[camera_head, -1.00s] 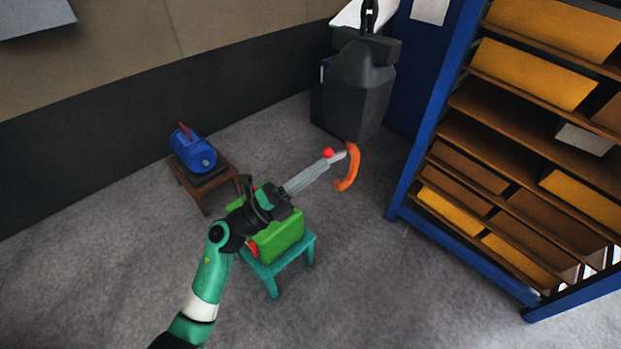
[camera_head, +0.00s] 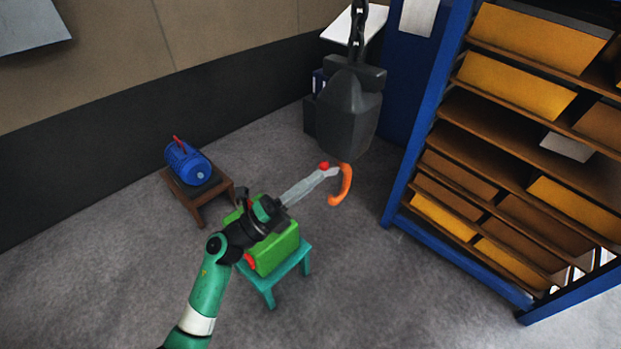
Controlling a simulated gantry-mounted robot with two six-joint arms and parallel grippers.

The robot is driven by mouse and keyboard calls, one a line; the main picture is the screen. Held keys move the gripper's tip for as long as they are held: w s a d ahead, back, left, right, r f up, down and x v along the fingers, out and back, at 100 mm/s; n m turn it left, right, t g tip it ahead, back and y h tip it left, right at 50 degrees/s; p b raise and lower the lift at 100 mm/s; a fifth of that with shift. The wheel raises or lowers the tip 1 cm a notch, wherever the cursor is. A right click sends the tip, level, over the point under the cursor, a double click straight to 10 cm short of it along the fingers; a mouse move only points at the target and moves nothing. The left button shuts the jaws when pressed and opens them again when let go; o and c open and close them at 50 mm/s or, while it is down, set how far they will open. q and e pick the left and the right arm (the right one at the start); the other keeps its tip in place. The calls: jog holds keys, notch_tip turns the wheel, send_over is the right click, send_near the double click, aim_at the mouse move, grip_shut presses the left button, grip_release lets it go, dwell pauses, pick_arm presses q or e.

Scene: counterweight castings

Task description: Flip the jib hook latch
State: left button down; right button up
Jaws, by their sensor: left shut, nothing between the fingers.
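The orange jib hook (camera_head: 345,186) hangs under a dark grey block (camera_head: 349,110) on a chain (camera_head: 357,25). A small red knob (camera_head: 324,166) and a short light grey piece, which looks like the latch, sit at the hook's left side. My left gripper (camera_head: 328,173) reaches from the lower left with long grey fingers. The fingers are shut with nothing seen between them. Their tips are at the latch, just below the red knob; I cannot tell whether they touch it. My right gripper is not in view.
A green can (camera_head: 277,250) stands on a teal stool (camera_head: 290,274) beneath my left arm. A blue motor-like drum (camera_head: 187,162) is on a brown stool (camera_head: 205,203) to the left. A blue-framed shelf (camera_head: 402,175) with yellow and brown boxes stands at the right. Open floor lies in front.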

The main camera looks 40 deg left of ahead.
pick_arm(q)
jog(key=s+f, duration=0.3)
jog(key=s, duration=0.9)
jog(key=shift+s+a+f+b, duration=0.15)
jog(key=shift+a+f+b, duration=0.1)
jog(key=shift+a+b, duration=0.2)
